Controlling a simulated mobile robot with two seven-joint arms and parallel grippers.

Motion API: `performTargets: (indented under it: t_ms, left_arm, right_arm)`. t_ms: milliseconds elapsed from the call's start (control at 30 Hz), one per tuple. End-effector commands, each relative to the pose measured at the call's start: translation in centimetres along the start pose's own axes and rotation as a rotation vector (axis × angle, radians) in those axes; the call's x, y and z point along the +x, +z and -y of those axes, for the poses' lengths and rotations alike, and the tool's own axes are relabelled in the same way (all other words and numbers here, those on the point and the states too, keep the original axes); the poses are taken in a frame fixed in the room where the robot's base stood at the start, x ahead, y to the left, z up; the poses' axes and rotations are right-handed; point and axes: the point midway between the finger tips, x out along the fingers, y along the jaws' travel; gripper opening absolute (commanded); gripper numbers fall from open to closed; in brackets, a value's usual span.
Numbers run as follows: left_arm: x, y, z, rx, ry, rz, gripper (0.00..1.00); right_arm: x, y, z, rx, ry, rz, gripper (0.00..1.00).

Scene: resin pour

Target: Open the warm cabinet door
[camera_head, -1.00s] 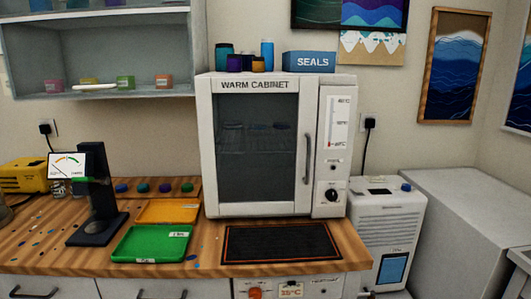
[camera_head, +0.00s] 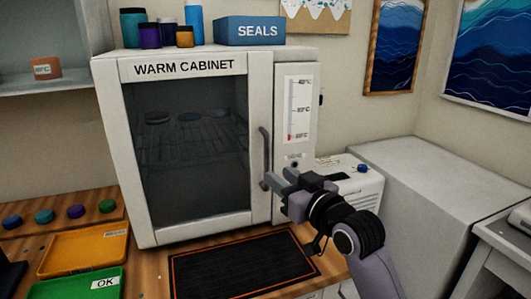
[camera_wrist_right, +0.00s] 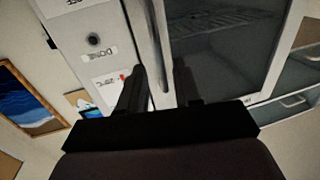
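The warm cabinet (camera_head: 190,66) stands on the wooden bench, and its dark-windowed door (camera_head: 188,150) is shut. The upright grey door handle (camera_head: 265,152) is on the door's right side. My right gripper (camera_head: 279,181) is near the handle's lower end, its fingers pointing at the cabinet front. In the right wrist view the two dark fingers (camera_wrist_right: 158,88) are spread apart before the door's edge, with the door window (camera_wrist_right: 215,45) to the right. I cannot tell whether they touch the handle. My left gripper is not in view.
A black mat with an orange border (camera_head: 243,264) lies before the cabinet. Yellow (camera_head: 84,250) and green (camera_head: 85,286) trays are at the left. A blue SEALS box (camera_head: 249,31) and several jars stand on top. A white appliance (camera_head: 358,188) is at the right.

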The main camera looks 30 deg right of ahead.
Motion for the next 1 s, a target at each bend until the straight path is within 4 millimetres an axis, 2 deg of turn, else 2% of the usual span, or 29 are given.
performTargets:
  t_ms: [167, 633, 800, 1000]
  left_arm:
    - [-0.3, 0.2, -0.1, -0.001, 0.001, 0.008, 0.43]
    - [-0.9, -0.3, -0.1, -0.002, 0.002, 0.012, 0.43]
    - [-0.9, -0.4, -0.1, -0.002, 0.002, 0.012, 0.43]
    - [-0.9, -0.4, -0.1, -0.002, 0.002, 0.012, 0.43]
  right_arm:
    - [0.6, -0.9, -0.2, 0.002, 0.002, -0.012, 0.33]
    - [6.1, -0.8, -0.2, 0.003, 0.002, -0.010, 0.33]
    - [7.0, -0.7, -0.2, 0.002, 0.002, -0.010, 0.33]
    - [7.1, -0.7, -0.2, 0.001, 0.002, -0.010, 0.33]
